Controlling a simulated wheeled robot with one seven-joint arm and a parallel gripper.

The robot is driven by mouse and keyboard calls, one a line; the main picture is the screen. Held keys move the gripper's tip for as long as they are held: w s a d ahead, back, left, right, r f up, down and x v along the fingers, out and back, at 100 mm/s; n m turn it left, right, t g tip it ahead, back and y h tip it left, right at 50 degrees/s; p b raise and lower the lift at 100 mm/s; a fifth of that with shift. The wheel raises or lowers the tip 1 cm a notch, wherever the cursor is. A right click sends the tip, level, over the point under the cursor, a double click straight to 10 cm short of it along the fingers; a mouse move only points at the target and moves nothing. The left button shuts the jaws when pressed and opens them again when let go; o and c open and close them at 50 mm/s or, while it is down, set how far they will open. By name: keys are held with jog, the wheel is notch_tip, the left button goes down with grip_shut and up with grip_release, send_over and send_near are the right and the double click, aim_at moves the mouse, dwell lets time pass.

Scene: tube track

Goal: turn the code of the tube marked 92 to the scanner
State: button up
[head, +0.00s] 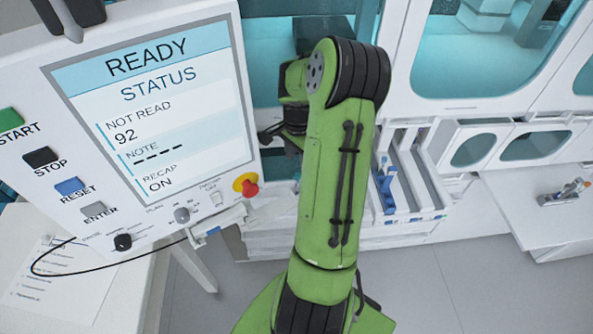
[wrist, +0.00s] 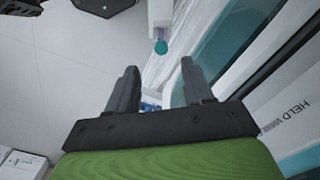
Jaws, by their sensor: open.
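My gripper (wrist: 160,82) is open in the wrist view, with its two dark fingers apart and nothing seen held between them. In the head view my green arm hides most of the area around it. The screen (head: 148,105) reads "READY", "NOT READ 92" and "RECAP ON". A blue piece (head: 385,182) stands in the white track (head: 430,185) to the right of my arm; a bit of blue also shows beyond the fingers in the wrist view. I cannot make out a tube marked 92, its code or the scanner.
A white part with a round teal end (wrist: 160,47) is beyond the fingers. A panel lettered "HELD" (wrist: 281,118) is at right. A small holder with a tube-like piece (head: 572,190) sits on the right-hand shelf (head: 530,215). A red-and-yellow knob (head: 245,184) juts from the console.

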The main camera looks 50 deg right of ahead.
aim_at(297, 175)
notch_tip(297, 175, down, 10)
jog(key=shift+w+r, duration=0.15)
jog(key=shift+r, duration=0.1)
jog(key=c, duration=0.9)
jog(key=o, duration=0.3)
jog(key=c, duration=0.3)
jog(key=shift+r, duration=0.3)
